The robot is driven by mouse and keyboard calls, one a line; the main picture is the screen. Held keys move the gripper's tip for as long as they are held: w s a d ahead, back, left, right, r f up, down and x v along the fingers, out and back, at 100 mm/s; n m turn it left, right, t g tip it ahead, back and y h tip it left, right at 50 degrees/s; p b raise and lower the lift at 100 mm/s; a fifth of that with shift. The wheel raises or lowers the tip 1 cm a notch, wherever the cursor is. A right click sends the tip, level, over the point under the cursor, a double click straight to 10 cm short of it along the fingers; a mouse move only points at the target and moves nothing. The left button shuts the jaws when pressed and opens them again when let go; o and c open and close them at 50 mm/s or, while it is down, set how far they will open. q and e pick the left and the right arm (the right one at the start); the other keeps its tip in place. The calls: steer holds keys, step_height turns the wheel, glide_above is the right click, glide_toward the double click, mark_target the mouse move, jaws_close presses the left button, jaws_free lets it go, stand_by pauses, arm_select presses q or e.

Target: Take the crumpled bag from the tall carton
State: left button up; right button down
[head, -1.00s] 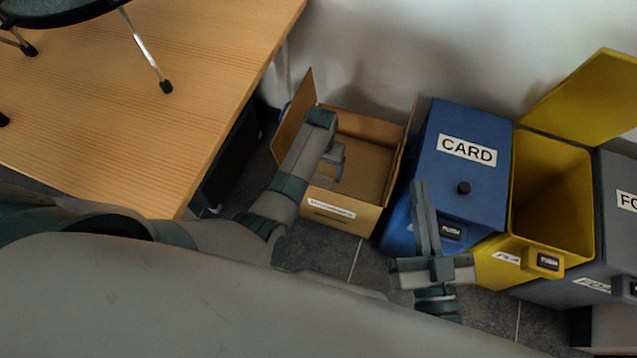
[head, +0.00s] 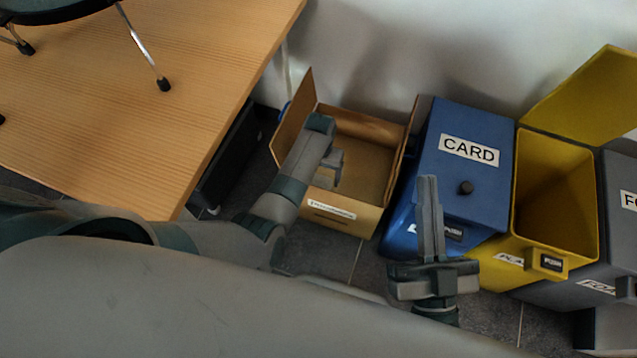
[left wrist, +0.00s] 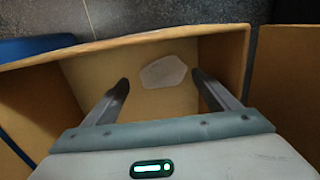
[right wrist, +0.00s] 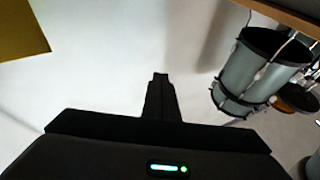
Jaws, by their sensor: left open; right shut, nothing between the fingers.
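The tall carton (head: 343,216) is an open brown box with a white label on its front, standing on the floor between the table and the blue bin. The crumpled bag (left wrist: 164,72) is a small pale, flattish shape on the carton's bottom in the left wrist view. It is hidden in the head view. My left gripper (head: 337,166) is over the carton's opening, pointing in. In the left wrist view its open fingers (left wrist: 163,86) appear either side of the bag, with nothing between them; the remaining distance is unclear. My right gripper (head: 428,180) is shut and empty, in front of the blue bin.
The blue CARD bin (head: 465,185) stands close to the carton's right. A yellow bin (head: 553,190) with its lid up and a grey bin (head: 620,170) follow. A wooden table (head: 150,110) is at the left. The carton's flaps (head: 292,120) stand up around its opening.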

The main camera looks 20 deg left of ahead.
mark_target(318, 182)
arm_select(q)
steer(key=f+b, duration=0.1)
steer(key=f, duration=0.2)
steer(key=shift+a+f+b, duration=0.15)
steer(key=shift+a+b, duration=0.05)
steer(key=shift+b, duration=0.1)
steer(key=shift+f, duration=0.35)
arm_select(e)
steer(key=shift+s+d+r+t+y, duration=0.2)
steer(key=shift+d+r+t, duration=0.1)
steer(key=shift+r+t, duration=0.45)
steer(key=shift+s+d+r+t+y, duration=0.25)
steer(key=shift+r+t, duration=0.2)
steer(key=shift+r, duration=0.55)
steer(key=shift+s+d+r+t+y, duration=0.15)
steer(key=shift+d+r+t, duration=0.2)
steer(key=shift+r+t, duration=0.4)
arm_select(q)
steer(key=shift+c, duration=0.3)
arm_select(e)
steer(key=shift+r, duration=0.1)
arm_select(q)
steer(key=c, duration=1)
